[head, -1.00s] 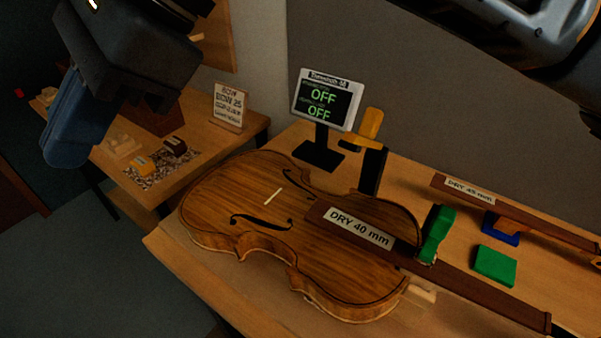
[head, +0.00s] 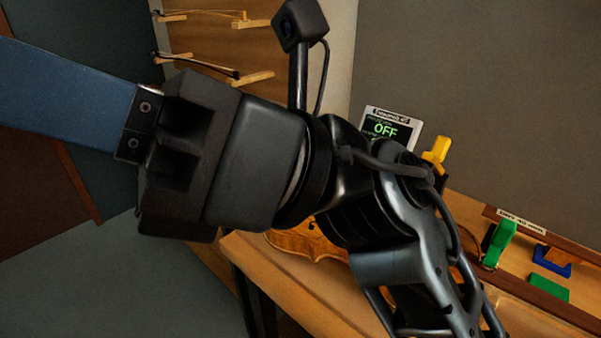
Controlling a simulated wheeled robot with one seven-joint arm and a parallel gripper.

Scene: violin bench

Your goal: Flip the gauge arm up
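The yellow piece (head: 437,152), which looks like the gauge arm, sits slanted at the top of a dark post beside the display (head: 389,125). The display's visible line reads OFF; its lower part is hidden behind my arm. My gripper (head: 428,295) is in front of the violin (head: 310,243), pointing down and to the right. Its fingertips run past the bottom edge, so its opening and anything between the fingers are not visible. It appears nearer the camera than the yellow piece and apart from it. Most of the violin is hidden.
On the bench (head: 285,275), a green clamp (head: 499,242), a blue piece (head: 552,260) and a green block (head: 548,288) stand at the right, near dark wooden bars. Bows hang on a wall rack (head: 215,45) at upper left. The grey wall above is clear.

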